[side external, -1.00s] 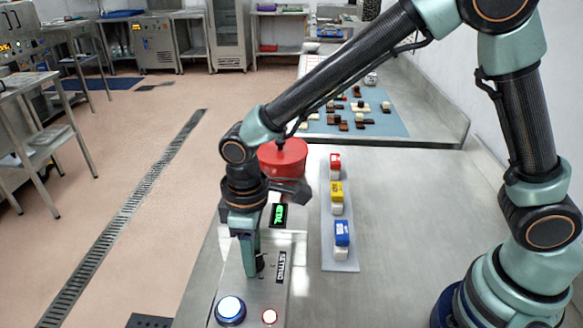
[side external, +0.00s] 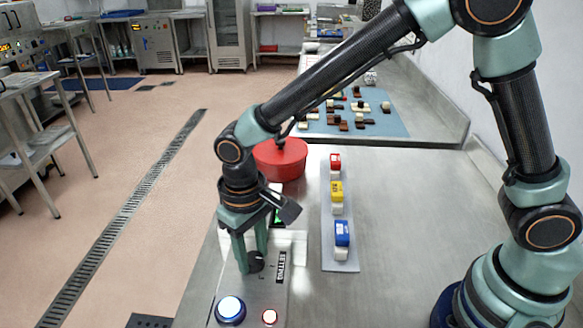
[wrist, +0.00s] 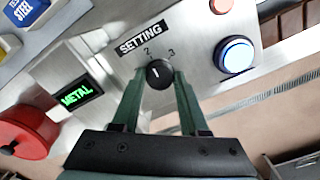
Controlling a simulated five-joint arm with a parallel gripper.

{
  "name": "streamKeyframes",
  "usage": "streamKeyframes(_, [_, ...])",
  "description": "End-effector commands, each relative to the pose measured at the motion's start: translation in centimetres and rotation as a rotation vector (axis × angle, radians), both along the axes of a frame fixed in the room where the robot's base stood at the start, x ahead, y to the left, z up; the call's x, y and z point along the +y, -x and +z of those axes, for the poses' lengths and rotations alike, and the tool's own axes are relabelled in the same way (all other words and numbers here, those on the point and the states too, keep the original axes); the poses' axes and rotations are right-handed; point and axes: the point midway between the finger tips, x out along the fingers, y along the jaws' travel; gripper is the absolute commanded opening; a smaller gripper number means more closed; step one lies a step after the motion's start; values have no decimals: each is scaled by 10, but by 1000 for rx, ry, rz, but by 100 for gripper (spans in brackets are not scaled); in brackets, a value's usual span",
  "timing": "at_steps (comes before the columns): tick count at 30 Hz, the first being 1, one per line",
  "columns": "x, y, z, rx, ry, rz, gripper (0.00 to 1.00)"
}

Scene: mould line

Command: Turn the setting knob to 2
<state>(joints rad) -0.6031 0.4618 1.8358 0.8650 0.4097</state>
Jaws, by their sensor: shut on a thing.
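The setting knob (wrist: 160,74) is a round black knob with a white pointer line, on a grey metal panel (wrist: 205,75). Below the SETTING label (wrist: 139,38), the figures 2 (wrist: 147,50) and 3 (wrist: 171,53) show; no figure 1 is visible. The white line points up and slightly left in the wrist view, roughly toward 2. My gripper (wrist: 160,76) is shut on the knob, with one finger on each side. In the side view, my gripper (side external: 255,262) points down at the panel, and the knob (side external: 257,261) shows dark between the fingers.
A large lit blue-white button (side external: 230,310) and a small red button (side external: 269,316) sit near the knob. A green METAL display (wrist: 77,95) and a red pot (side external: 280,160) are beyond. A strip with red, yellow and blue blocks (side external: 340,266) lies right.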

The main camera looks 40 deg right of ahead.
Motion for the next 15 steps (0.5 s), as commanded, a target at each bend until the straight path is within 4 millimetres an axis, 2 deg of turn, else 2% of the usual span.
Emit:
streamKeyframes(11, [2,3,-1,3,2,6,0])
streamKeyframes(12, [3,3,-1,3,2,6,55])
streamKeyframes(13, [2,3,-1,3,2,6,66])
streamKeyframes(14, [2,3,-1,3,2,6,74])
streamKeyframes(15, [2,2,-1,3,1,5,74])
